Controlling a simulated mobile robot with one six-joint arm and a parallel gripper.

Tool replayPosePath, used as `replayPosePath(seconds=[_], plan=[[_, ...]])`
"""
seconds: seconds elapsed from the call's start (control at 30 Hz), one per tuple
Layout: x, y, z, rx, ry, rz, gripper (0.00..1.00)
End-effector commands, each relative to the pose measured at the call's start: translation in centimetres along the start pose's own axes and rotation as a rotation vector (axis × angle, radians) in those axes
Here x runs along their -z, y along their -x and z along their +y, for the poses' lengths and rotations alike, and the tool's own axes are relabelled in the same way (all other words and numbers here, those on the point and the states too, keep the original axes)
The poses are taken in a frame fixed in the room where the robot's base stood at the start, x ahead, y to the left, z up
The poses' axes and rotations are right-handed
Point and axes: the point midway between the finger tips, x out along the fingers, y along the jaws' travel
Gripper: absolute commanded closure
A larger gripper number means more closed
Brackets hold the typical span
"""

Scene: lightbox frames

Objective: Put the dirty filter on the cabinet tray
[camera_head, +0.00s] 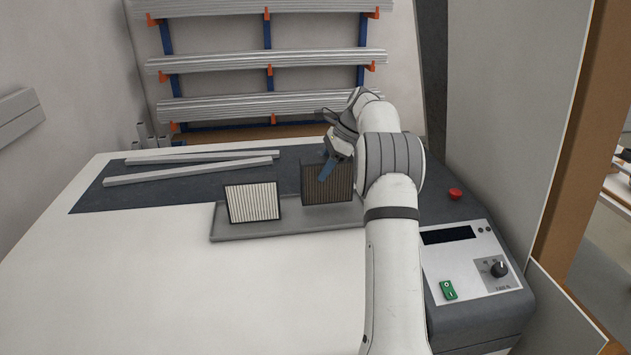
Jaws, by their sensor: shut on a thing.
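The dirty filter (327,184), dark brown with a dark frame, is upright at the right part of a long grey tray (300,231). My gripper (327,168), with blue fingers, is shut on its upper right part. I cannot tell whether the filter's bottom edge touches the tray or hangs just above it. A clean filter (253,202), white and pleated with a dark frame, stands to its left on the tray. My arm hides the tray's right end.
Two light bars (188,171) lie on the dark mat behind the tray. A control panel (468,262) with a green switch and a red button (455,193) is at the right. The white top at front left is clear. A profile rack (265,60) stands behind.

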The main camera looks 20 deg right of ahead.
Motion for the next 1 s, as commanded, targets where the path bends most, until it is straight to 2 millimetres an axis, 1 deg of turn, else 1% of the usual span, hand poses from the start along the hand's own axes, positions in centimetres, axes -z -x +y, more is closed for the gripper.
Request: replayPosePath(seconds=[0.27,0.6,0.63,0.9,1.0], plan=[[2.1,-2.5,0.1,0.005,-0.010,-0.001,0.92],[2.5,-2.8,0.1,0.007,-0.011,0.000,0.92],[2.6,-2.9,0.1,0.006,-0.011,0.000,0.59],[2.6,-2.9,0.1,0.006,-0.011,0.000,0.38],[2.6,-2.9,0.1,0.007,-0.011,0.000,0.38]])
